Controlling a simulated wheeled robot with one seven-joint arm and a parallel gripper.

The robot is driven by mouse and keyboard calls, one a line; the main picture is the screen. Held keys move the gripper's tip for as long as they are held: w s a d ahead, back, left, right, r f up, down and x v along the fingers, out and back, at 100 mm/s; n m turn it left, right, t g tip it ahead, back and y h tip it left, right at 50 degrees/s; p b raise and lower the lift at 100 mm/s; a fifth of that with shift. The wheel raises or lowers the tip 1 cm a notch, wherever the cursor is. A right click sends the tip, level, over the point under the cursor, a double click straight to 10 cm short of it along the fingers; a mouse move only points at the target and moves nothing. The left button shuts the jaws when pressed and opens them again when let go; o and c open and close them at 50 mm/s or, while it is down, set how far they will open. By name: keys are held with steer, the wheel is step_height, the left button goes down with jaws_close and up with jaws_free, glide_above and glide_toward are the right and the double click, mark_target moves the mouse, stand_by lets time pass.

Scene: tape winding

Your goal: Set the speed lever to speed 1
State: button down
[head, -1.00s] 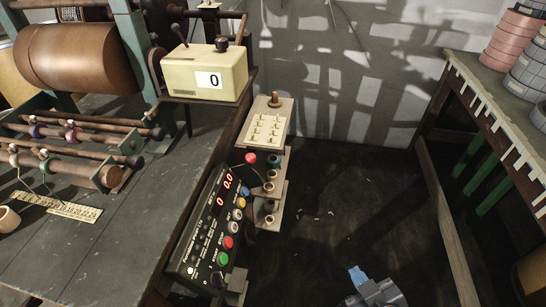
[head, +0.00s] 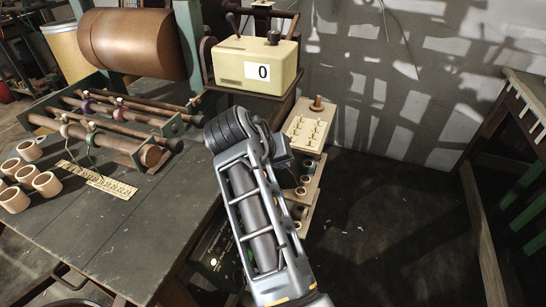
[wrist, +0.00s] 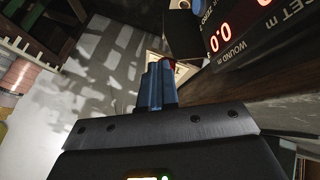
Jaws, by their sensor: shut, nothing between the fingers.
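In the wrist view, the blue fingers of my gripper (wrist: 160,70) are shut and empty. A red knob (wrist: 172,62) shows just beyond the fingertips, partly covered by them; I cannot tell whether they touch. It sits beside the control panel (wrist: 250,30) with red digits. In the head view my arm hides the gripper, the red knob and most of that panel. A cream box (head: 255,66) with a "0" card has a dark lever (head: 232,22) at its left end. No speed marks are readable, so I cannot tell which lever is the speed lever or its setting.
A bench (head: 110,235) carries a brown drum (head: 130,42), rollers, a ruler (head: 98,180) and several cores (head: 46,184). A pegged board (head: 308,131) stands right of my arm. The floor at right (head: 385,220) is open, with a slatted table (head: 530,100) beyond.

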steer(key=a+r+g, duration=0.1)
steer(key=a+r, duration=0.5)
steer(key=x, duration=1)
steer(key=shift+m+b, duration=0.3)
steer(key=shift+b, duration=0.05)
steer(key=shift+f, duration=0.1)
steer(key=shift+s+d+f+p, duration=0.1)
steer(key=shift+s+d+p, duration=0.05)
steer(key=shift+d+p, duration=0.25)
steer(key=shift+s+d+f+p, duration=0.1)
steer(key=shift+s+d+p, duration=0.05)
steer(key=shift+d+p, duration=0.2)
